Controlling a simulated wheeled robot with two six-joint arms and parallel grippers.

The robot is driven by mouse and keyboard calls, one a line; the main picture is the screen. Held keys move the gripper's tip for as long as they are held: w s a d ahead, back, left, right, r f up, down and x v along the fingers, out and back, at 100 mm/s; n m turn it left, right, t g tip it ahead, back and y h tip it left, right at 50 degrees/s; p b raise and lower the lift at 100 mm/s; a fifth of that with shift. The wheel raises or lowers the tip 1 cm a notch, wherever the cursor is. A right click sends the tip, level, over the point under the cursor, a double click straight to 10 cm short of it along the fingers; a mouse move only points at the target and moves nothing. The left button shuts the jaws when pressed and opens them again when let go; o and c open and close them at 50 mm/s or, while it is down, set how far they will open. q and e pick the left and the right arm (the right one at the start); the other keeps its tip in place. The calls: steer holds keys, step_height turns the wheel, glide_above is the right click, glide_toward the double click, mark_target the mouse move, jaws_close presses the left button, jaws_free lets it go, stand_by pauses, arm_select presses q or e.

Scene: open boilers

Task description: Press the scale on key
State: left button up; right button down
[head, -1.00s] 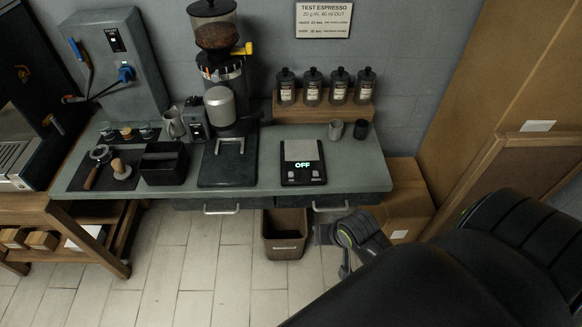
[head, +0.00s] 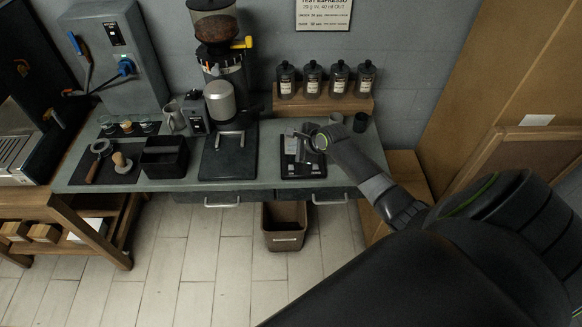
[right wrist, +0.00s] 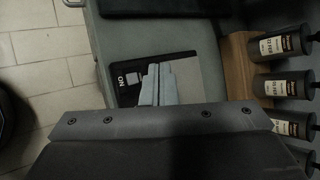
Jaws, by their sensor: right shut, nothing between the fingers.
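The scale (head: 290,144) is a flat black device with a pale plate on the grey counter, partly hidden in the head view by my right gripper (head: 302,148). In the right wrist view the scale (right wrist: 184,58) shows an ON label and a small pale key (right wrist: 133,79) beside it. My right gripper is shut and empty. Its fingertips (right wrist: 159,70) appear over the scale, past the key towards the plate; I cannot tell whether they touch. The display cannot be read now, and the other key is not clearly visible. My left gripper is out of view.
A coffee grinder (head: 219,100) stands left of the scale. Behind it, dark jars (head: 312,78) stand on a wooden riser (head: 320,106). A bin (head: 284,228) stands on the floor below the counter.

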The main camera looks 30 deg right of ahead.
steer(key=shift+w+d+r+m, duration=0.25)
steer(key=shift+w+d+m, duration=0.05)
steer(key=shift+w+m, duration=0.15)
steer(key=shift+f, duration=0.15)
steer(key=b, duration=0.9)
glide_above(293, 169)
step_height(293, 169, down, 7)
steer(key=shift+s+f, duration=0.1)
steer(key=shift+f, duration=0.1)
steer(key=shift+d+f+b, duration=0.1)
steer(key=shift+f+b, duration=0.2)
steer(key=shift+f, duration=0.3)
stand_by(1.1)
steer(key=shift+f, duration=0.35)
